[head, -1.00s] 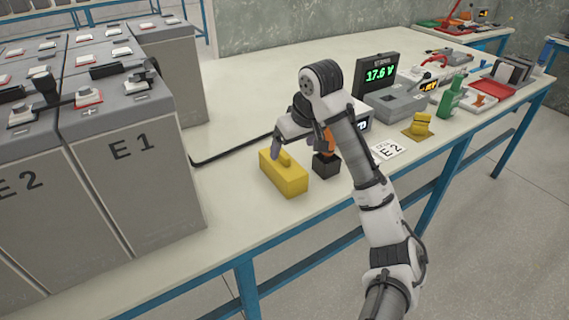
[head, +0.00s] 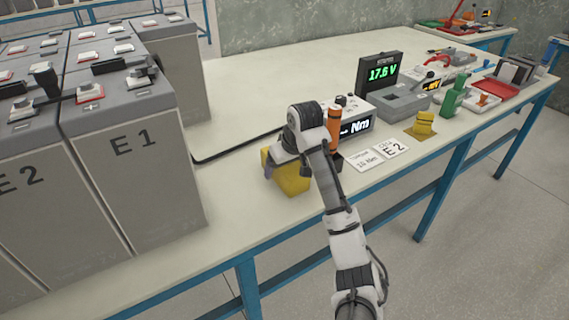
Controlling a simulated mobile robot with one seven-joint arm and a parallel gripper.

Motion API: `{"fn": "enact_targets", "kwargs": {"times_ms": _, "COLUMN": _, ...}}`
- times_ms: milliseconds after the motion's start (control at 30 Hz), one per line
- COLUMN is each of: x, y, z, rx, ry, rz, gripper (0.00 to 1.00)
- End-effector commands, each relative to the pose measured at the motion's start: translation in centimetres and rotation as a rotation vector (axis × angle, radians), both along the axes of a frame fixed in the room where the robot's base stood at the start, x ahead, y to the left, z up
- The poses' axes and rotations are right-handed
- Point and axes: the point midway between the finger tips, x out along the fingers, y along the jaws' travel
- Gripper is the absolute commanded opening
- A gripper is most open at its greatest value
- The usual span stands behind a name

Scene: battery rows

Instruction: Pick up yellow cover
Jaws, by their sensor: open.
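The yellow cover (head: 291,184), a box-like block, sits on the pale workbench beside the battery row. My gripper (head: 272,168) is over its top, coming from behind and above. One grey finger shows at the cover's upper left; the other finger is hidden by my wrist. My arm hides the cover's upper right part. The jaws are open, and I cannot tell whether they touch the cover.
Large grey batteries marked E1 (head: 150,185) and E2 (head: 25,200) stand at left. A torque meter (head: 352,122) with an orange-handled tool is close behind my wrist. The bench's back middle is clear.

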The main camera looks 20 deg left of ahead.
Motion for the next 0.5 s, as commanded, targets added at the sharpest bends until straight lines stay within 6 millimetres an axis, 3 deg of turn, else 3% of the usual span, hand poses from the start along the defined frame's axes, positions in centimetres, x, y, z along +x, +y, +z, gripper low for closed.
{"fn": "enact_targets", "kwargs": {"times_ms": 133, "x": 0.01, "y": -0.03, "z": 0.01, "rx": 0.0, "ry": 0.0, "rz": 0.0, "gripper": 0.84}}
{"fn": "enact_targets", "kwargs": {"times_ms": 500, "x": 0.0, "y": -0.03, "z": 0.04, "rx": 0.0, "ry": 0.0, "rz": 0.0, "gripper": 0.37}}
